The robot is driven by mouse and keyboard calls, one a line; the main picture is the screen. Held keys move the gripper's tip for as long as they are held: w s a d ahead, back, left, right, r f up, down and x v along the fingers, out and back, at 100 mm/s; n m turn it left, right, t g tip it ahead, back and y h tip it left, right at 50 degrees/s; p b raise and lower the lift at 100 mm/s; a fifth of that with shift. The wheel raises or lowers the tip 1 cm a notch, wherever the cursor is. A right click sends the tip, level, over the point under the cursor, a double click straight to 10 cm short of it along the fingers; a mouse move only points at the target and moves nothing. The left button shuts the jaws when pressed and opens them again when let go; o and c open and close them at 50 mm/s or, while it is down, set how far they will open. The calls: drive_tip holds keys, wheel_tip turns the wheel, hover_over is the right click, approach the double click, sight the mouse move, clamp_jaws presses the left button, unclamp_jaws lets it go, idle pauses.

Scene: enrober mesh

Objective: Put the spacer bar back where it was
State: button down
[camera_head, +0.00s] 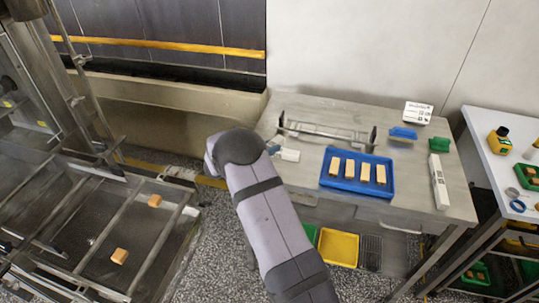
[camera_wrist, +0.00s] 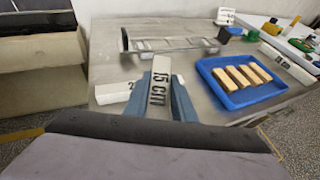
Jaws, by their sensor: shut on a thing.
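My gripper (camera_wrist: 160,98), with blue fingers in the wrist view, is shut on a white spacer bar (camera_wrist: 160,82) marked "15 cm". The bar points away from me, at the near left part of the steel table (camera_wrist: 115,68). In the head view my arm hides most of the gripper, and I cannot clearly make out the held bar. Another white bar (camera_wrist: 113,92) lies on the table just left of the fingers, its marking partly hidden. A long white marked bar (camera_head: 439,181) lies at the table's right side. A metal rail frame (camera_head: 325,131) stands at the back left of the table.
A blue tray (camera_head: 325,183) with several tan blocks sits mid-table. A blue item (camera_head: 403,132), a green block (camera_head: 439,145) and a white card (camera_head: 418,112) are at the back right. A yellow bin (camera_head: 338,247) is below. Two tan blocks lie on the left machine's lower level.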

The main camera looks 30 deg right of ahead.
drive_tip(key=shift+f+p, duration=0.65)
drive_tip(key=shift+f, duration=1.25)
drive_tip(key=shift+f+b, duration=0.45)
drive_tip(key=shift+b, duration=0.05)
drive_tip(key=c, duration=1.5)
unclamp_jaws()
drive_tip(key=shift+r, duration=0.1)
